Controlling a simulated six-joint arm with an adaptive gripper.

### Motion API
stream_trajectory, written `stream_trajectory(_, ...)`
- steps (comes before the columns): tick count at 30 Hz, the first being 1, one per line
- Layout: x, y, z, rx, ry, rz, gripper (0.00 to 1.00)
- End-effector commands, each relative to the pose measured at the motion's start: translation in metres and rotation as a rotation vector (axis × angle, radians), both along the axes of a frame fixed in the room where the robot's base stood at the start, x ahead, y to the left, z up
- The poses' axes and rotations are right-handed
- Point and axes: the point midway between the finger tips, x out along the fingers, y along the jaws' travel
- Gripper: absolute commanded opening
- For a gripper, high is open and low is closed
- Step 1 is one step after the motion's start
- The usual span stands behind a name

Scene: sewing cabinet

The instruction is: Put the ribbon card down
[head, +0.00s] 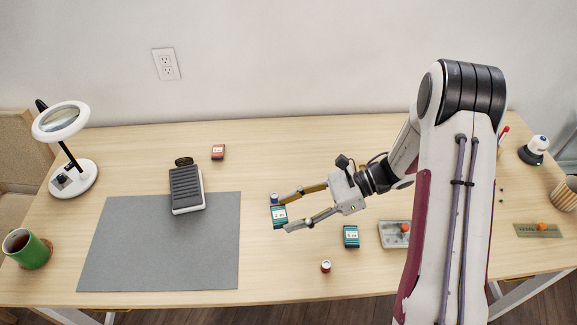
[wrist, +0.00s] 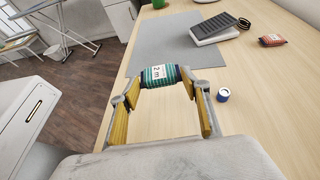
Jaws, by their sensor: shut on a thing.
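A teal ribbon card (head: 279,217) with a white label is between the fingertips of my gripper (head: 283,211), right of the grey mat. In the wrist view the ribbon card (wrist: 158,76) spans the two fingertips, and my gripper (wrist: 160,88) is shut on it. Whether the card touches the table or hangs just above it, I cannot tell. A second teal card (head: 351,237) lies on the table to the right of my gripper.
A blue-topped spool (wrist: 223,95) stands close beside the fingers. A red spool (head: 326,266) stands nearer the front edge. The grey mat (head: 150,255), black-topped pedal (head: 187,188) and red card (head: 218,152) lie left. A grey tray (head: 393,240) stands right.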

Motion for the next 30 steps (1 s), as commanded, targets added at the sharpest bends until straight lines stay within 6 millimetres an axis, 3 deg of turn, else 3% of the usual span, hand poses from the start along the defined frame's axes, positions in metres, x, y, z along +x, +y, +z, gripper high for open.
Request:
stream_trajectory(5,0.028,0.015,-0.007,0.000,-0.002,-0.028,0.35)
stream_trajectory(17,0.158,0.031,-0.014,0.001,-0.004,-0.331,0.35)
stream_trajectory(23,0.223,0.025,-0.009,0.001,-0.004,-0.519,0.35)
stream_trajectory(30,0.289,0.002,0.005,0.000,-0.004,-0.748,0.35)
